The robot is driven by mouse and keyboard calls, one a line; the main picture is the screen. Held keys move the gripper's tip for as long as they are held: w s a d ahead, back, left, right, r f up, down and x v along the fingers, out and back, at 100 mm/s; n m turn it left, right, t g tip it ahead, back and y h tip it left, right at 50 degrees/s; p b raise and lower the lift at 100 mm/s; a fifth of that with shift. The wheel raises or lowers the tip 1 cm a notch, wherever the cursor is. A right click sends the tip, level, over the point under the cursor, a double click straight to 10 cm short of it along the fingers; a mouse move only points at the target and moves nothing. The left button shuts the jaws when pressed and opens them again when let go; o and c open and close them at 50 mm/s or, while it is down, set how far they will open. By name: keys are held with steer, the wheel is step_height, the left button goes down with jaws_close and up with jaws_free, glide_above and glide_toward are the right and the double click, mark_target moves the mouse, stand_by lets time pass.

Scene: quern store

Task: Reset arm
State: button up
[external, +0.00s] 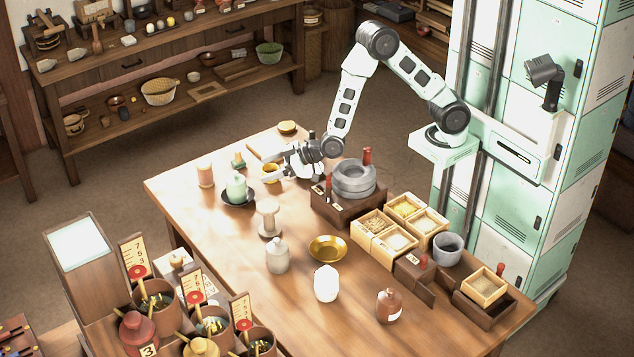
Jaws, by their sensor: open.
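My arm (345,103) reaches from the right over the wooden table (190,222), its middle joint raised high and its forearm angled down. My gripper (274,166) is at the table's far side, pointing left. Its jaws are open. A small yellow cup (269,177) is at or just beyond the fingertips; I cannot tell whether they touch it. Nothing is clearly held. The grey stone quern (354,180) sits in a dark wooden base just right of my gripper.
A pale green pot (237,188) on a dark saucer stands left of my gripper. A brass bowl (327,249), white jar (326,284), brown bottle (389,306) and grain boxes (397,243) stand nearer. A shelf bench (180,47) is behind.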

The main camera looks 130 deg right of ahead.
steer(key=shift+v, duration=1.05)
